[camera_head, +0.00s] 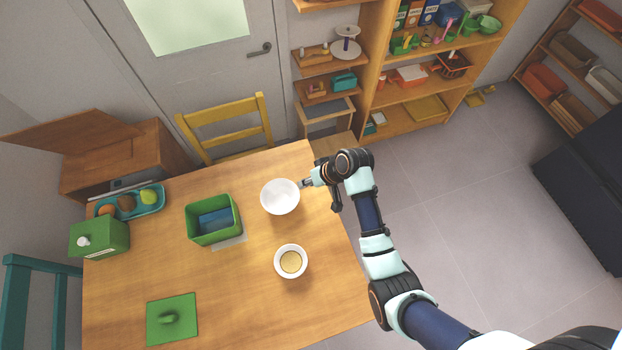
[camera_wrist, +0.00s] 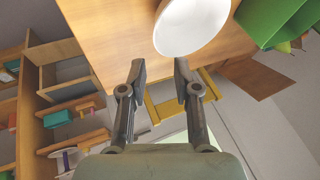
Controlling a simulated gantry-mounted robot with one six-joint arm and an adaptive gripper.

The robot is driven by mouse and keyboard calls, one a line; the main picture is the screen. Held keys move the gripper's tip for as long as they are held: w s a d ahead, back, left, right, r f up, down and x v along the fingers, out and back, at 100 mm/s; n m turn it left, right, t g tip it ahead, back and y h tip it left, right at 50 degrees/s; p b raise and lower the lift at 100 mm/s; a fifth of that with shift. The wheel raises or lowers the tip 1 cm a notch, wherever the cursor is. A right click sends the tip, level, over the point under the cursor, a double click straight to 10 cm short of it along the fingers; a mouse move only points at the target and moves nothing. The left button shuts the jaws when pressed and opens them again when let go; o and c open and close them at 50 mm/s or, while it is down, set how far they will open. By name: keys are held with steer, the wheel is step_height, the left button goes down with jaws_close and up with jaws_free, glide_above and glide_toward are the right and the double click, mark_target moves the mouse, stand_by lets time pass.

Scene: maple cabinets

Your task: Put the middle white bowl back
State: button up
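A plain white bowl (camera_head: 280,196) is on the wooden table (camera_head: 240,285), near its right side; it also shows at the top of the wrist view (camera_wrist: 192,25). A smaller white bowl (camera_head: 291,261) with a tan round inside stands nearer the camera. My gripper (camera_head: 305,184) is at the right side of the plain bowl, close to its rim. In the wrist view its two fingers (camera_wrist: 160,68) are apart with nothing between them, and the bowl lies just beyond the tips. I cannot tell whether a finger touches the rim.
An open green box (camera_head: 214,238) with blue inside stands left of the bowls. A green lid (camera_head: 172,319), a closed green box (camera_head: 99,237) and a teal tray (camera_head: 150,208) with food-like items are farther left. A yellow chair (camera_head: 228,124) and shelves (camera_head: 425,115) stand behind.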

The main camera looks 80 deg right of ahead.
steer(key=shift+v, duration=0.95)
steer(key=shift+w+a, duration=0.1)
steer(key=w+a+r+n+t+h, duration=0.1)
steer(key=w+a+r+n, duration=0.2)
steer(key=w+a+r, duration=0.4)
steer(key=w+a+r+n+t, duration=0.1)
steer(key=w+a+r+n, duration=0.3)
steer(key=w+a, duration=0.55)
steer(key=w+a+r+n+t+y, duration=0.1)
steer(key=a+r+n+t, duration=0.1)
steer(key=a+r, duration=0.5)
steer(key=w+a+r+n+t+y, duration=0.1)
steer(key=a+r, duration=0.7)
steer(key=a, duration=0.8)
steer(key=shift+a+r+n+t, duration=0.2)
steer(key=shift+r+n+t, duration=0.05)
steer(key=shift+n+t, duration=0.7)
steer(key=shift+a, duration=0.1)
